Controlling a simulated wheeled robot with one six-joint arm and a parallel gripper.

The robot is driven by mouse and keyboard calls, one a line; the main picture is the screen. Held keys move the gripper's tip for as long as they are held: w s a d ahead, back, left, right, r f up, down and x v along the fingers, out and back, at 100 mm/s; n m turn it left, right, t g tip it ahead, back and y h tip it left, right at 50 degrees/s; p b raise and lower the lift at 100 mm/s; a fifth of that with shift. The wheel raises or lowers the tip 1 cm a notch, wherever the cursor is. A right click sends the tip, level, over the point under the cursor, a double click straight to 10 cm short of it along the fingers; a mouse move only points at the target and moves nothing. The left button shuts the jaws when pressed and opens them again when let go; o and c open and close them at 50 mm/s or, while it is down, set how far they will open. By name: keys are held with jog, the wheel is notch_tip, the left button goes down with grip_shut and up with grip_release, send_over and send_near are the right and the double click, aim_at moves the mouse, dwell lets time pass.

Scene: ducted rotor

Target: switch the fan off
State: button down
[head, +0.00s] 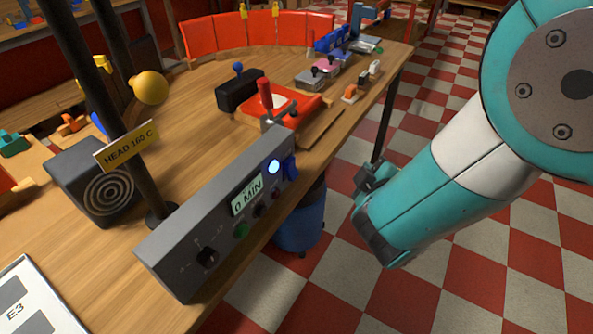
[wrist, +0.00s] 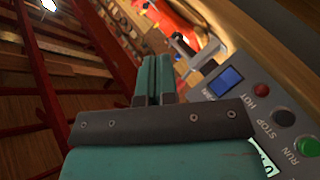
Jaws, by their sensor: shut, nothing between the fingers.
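A long grey control box (head: 190,232) stands along the table's front edge. A blue switch (head: 291,168) sits at its right end beside a glowing blue-white lamp (head: 273,166). In the wrist view the blue switch (wrist: 225,80) is at the right, with a partly hidden label ending in "AN". Which way it is tipped I cannot tell. My gripper (head: 363,180) is shut and empty, out over the floor to the right of the box. In the wrist view my gripper's fingers (wrist: 153,78) are together, left of the switch and apart from it.
A red clamp device (head: 270,105) stands behind. A blue bin (head: 300,226) is below the table edge.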

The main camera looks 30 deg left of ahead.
aim_at(292, 169)
jog(key=s+a+n+y, duration=0.1)
jog(key=s+a+f+n+y, duration=0.1)
jog(key=s+a+n, duration=0.1)
jog(key=a, duration=0.1)
jog(key=shift+f+n+y, duration=0.3)
jog(key=shift+f+y, duration=0.1)
jog(key=shift+a, duration=0.15)
jog(key=a+f, duration=0.3)
jog(key=a, duration=0.4)
jog(key=shift+w+a+f, duration=0.35)
jog(key=shift+a+f+b, duration=0.1)
jog(key=shift+b, duration=0.3)
dwell(1.2)
jog(key=shift+a, duration=0.25)
jog(key=shift+a+f+b, duration=0.3)
jog(key=shift+a+b, duration=0.15)
jog(key=shift+b, duration=0.1)
dwell(0.5)
jog(key=shift+d, duration=0.1)
